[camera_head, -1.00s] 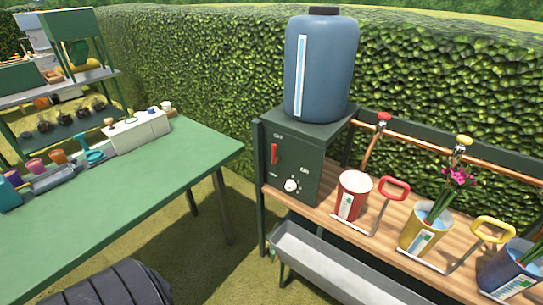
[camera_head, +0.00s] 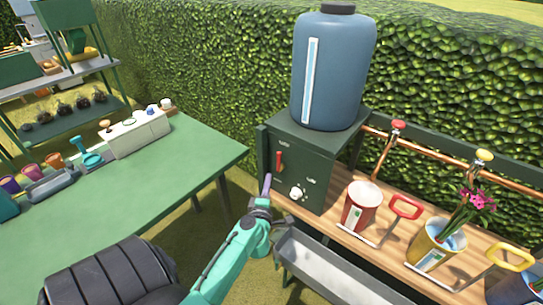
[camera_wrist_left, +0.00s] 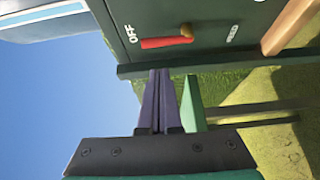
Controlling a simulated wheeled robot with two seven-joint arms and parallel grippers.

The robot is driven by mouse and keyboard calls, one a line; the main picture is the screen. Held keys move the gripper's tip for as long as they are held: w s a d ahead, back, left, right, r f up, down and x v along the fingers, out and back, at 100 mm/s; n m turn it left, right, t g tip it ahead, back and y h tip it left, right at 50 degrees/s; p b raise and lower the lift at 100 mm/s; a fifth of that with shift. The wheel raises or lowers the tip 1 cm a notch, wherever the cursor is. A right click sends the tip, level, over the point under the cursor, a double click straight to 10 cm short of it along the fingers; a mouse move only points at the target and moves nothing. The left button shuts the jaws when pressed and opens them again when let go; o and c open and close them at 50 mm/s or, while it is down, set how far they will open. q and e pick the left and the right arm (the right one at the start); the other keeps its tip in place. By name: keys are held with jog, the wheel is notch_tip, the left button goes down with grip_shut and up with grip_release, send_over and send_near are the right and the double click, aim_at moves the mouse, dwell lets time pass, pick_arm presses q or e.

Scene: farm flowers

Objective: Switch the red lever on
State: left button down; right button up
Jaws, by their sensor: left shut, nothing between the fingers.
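The red lever (camera_head: 279,162) is on the front of the dark green box (camera_head: 314,160) under the blue water tank. In the left wrist view, which is turned sideways, the lever (camera_wrist_left: 163,42) points from its brass pivot toward the OFF label. My left gripper (camera_head: 267,182) is shut and empty, with its purple fingers pointing up just below and left of the lever. In the left wrist view the fingertips (camera_wrist_left: 160,72) overlap the box's edge in the picture and appear apart from the lever. My right gripper is not in view.
A white dial (camera_head: 297,193) sits lower on the box. A grey trough (camera_head: 335,266) lies below. A green table (camera_head: 130,195) is on the left.

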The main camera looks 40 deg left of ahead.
pick_arm(q)
jog(key=shift+s+d+r, duration=0.1)
jog(key=shift+r, duration=0.25)
jog(key=x, duration=1)
jog(key=shift+b, duration=0.45)
jog(key=shift+f, duration=0.15)
jog(key=shift+d+b, duration=0.2)
jog(key=shift+b, duration=0.25)
